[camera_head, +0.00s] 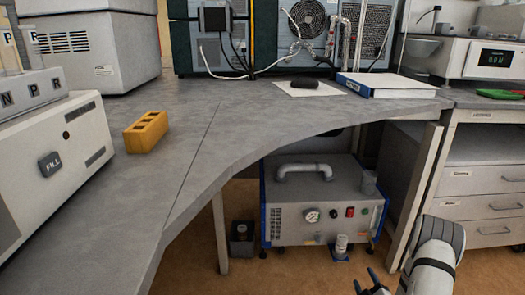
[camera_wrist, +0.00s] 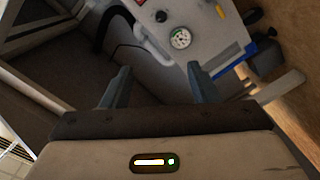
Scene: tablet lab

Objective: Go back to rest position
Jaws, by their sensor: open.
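My gripper (camera_head: 372,283) shows at the bottom right of the head view, low in front of the bench, partly cut off by the lower edge. In the wrist view my gripper (camera_wrist: 160,90) has its two fingers spread apart with nothing between them. It is open and empty. Beyond the fingers in the wrist view is the grey pump unit (camera_wrist: 195,25) with a round gauge. The same pump unit (camera_head: 325,200) stands on the floor under the bench in the head view, apart from my gripper.
The grey bench (camera_head: 190,135) curves across the view. On it are a yellow block (camera_head: 146,132), a white machine with a FILL button (camera_head: 50,165), a blue-white binder (camera_head: 386,86) and a dark object (camera_head: 304,84) on paper. A drawer cabinet (camera_head: 485,180) stands right. Brown floor is open in front.

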